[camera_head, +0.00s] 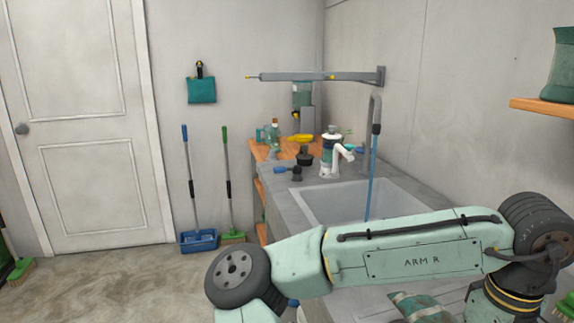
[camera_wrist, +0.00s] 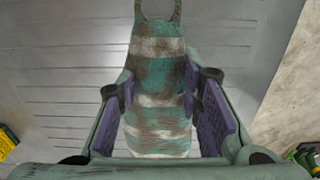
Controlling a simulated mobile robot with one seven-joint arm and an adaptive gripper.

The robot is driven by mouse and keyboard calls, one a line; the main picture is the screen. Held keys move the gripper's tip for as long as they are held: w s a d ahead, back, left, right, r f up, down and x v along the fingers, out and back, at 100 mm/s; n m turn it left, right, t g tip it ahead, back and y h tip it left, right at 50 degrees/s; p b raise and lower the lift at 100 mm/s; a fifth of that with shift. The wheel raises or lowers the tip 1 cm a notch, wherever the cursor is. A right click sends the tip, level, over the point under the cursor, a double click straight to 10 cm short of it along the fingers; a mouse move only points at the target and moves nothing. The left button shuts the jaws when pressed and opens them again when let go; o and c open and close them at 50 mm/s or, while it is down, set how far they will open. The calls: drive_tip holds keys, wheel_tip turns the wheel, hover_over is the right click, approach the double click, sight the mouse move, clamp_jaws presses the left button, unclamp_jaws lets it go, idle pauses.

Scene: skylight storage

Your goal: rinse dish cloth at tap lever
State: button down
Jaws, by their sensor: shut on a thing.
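The dish cloth (camera_wrist: 158,75), striped teal, white and brown with a loop at its top, lies between the purple-padded fingers of my gripper (camera_wrist: 161,88) in the wrist view. My gripper is shut on it. A similarly striped piece (camera_head: 420,307) shows below my arm in the head view; my gripper itself cannot be made out there. My arm hides the sink's front.
A white-and-green dispenser-like object (camera_head: 331,155) and a dark knob-shaped object (camera_head: 296,173) stand on the counter behind the sink. A grey wall bracket (camera_head: 315,76) reaches out above. A wooden shelf (camera_head: 542,107) is at right. Open floor (camera_head: 100,285) lies at left.

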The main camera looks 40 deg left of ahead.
drive_tip(key=shift+r+p, duration=2.4)
drive_tip(key=shift+r, duration=0.5)
drive_tip(key=c, duration=1.8)
unclamp_jaws()
drive_tip(key=c, duration=0.4)
drive_tip(key=shift+o, duration=0.2)
